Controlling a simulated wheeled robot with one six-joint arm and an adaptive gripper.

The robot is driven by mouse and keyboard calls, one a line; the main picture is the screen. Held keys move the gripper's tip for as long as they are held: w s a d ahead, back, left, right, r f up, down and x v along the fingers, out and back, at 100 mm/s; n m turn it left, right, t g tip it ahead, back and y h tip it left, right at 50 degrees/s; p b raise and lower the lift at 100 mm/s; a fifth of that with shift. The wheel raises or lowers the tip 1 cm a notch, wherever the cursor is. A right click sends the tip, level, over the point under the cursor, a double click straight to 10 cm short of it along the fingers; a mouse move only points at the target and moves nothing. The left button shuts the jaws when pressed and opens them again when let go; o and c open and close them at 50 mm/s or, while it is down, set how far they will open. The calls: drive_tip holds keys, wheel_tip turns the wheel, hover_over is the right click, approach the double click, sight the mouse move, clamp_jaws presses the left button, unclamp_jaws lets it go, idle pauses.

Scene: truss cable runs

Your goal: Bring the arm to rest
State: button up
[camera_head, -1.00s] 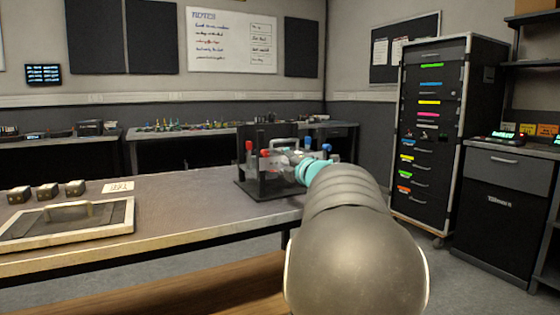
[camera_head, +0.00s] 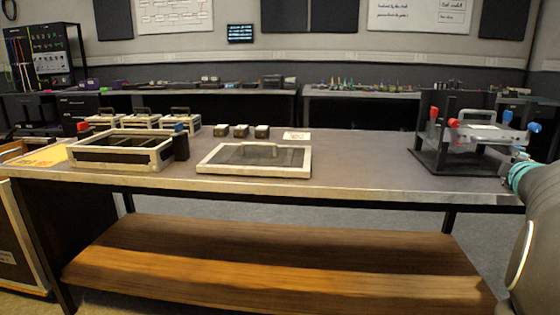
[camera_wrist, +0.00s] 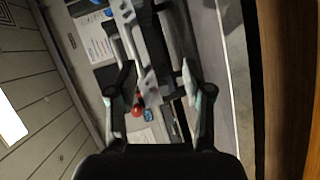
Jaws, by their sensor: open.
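My arm (camera_head: 540,235) reaches in from the right edge of the head view, and my gripper lies beyond that edge there. In the wrist view my gripper (camera_wrist: 160,90) is open, its two fingers apart with nothing held between them. Beyond the fingers is a dark stand with a grey part and red and blue knobs; in the head view this stand (camera_head: 468,163) is upright on the right end of the workbench (camera_head: 370,180). I cannot tell from the wrist view how far the fingers are from the stand.
A wooden shelf (camera_head: 280,260) is below. The bench between lid and stand is clear.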

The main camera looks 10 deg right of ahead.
drive_tip(key=s+a+f+m+g+y, duration=0.1)
drive_tip(key=s+a+f+m+g, duration=0.3)
drive_tip(key=s+a+f+m, duration=0.25)
drive_tip(key=s+a+f+m+g+y, duration=0.25)
drive_tip(key=s+a+f+m, duration=0.2)
drive_tip(key=a+f, duration=0.4)
drive_tip(key=s+a+f+n+y, duration=0.1)
drive_tip(key=s+a, duration=0.3)
drive_tip(key=a, duration=0.7)
drive_tip(key=s+a+f+n+y, duration=0.1)
drive_tip(key=s+a+y, duration=0.2)
drive_tip(key=a, duration=0.8)
drive_tip(key=s+a+f+y, duration=0.1)
drive_tip(key=s+a, duration=0.4)
drive_tip(key=a, duration=0.6)
drive_tip(key=shift+s+n+y+p, duration=0.15)
drive_tip(key=shift+n+y+p, duration=0.25)
drive_tip(key=shift+y, duration=0.25)
drive_tip(key=shift+g, duration=0.25)
drive_tip(key=shift+c, duration=0.8)
drive_tip(key=shift+d, duration=0.1)
